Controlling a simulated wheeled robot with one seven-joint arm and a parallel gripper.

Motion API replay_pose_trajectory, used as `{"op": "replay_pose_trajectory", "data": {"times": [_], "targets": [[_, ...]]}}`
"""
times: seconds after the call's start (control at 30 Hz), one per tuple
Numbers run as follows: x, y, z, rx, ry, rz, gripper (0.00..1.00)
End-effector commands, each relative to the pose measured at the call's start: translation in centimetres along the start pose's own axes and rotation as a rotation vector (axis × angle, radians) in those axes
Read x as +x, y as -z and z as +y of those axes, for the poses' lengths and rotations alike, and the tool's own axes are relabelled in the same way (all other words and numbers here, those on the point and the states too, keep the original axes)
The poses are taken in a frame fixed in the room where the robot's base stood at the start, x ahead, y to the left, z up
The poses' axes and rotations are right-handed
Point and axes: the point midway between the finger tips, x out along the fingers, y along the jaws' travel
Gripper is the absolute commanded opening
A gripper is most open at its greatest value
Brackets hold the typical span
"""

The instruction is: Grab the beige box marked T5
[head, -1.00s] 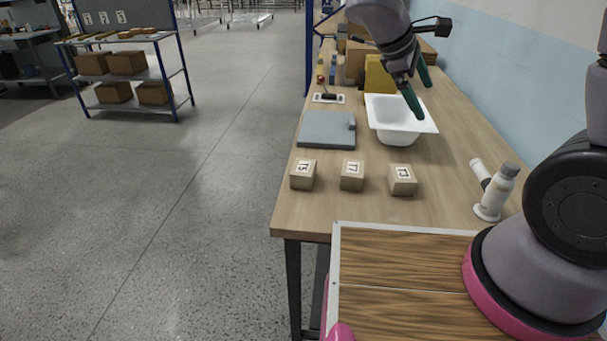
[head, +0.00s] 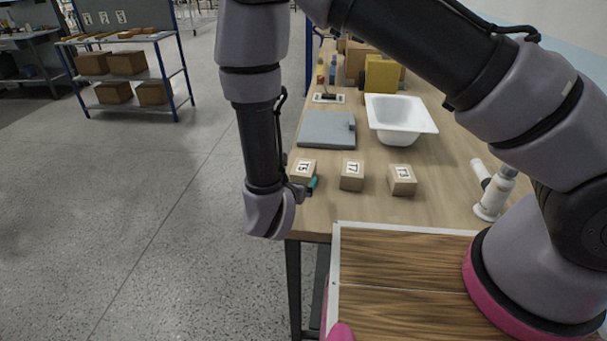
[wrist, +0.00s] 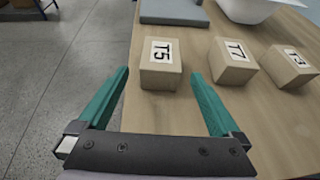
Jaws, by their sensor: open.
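The beige box marked T5 (head: 304,167) sits at the near left corner of the wooden table, partly hidden by my arm in the head view. In the wrist view the T5 box (wrist: 161,64) stands straight ahead, its label up. My gripper (wrist: 163,82) is open, with green fingers spread wider than the box. The fingertips are at about the box's near side, one to its left and one to its right, with gaps. In the head view only a small green part of my gripper (head: 312,184) shows by the box.
Beige boxes T7 (head: 352,176) and T3 (head: 402,181) stand to the right; T7 is close to the right finger. A grey flat case (head: 326,131) and a white tub (head: 400,117) lie behind. A white bottle-like device (head: 491,197) stands at right. The table's left edge is near T5.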

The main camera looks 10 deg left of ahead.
Motion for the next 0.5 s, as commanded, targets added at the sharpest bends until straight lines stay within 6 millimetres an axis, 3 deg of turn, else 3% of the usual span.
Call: {"op": "replay_pose_trajectory", "data": {"times": [0.1,0.5], "targets": [[2.0,0.0,-0.1,0.002,0.004,0.0,1.0],[5.5,-0.1,-0.2,0.003,0.006,0.001,1.0]]}}
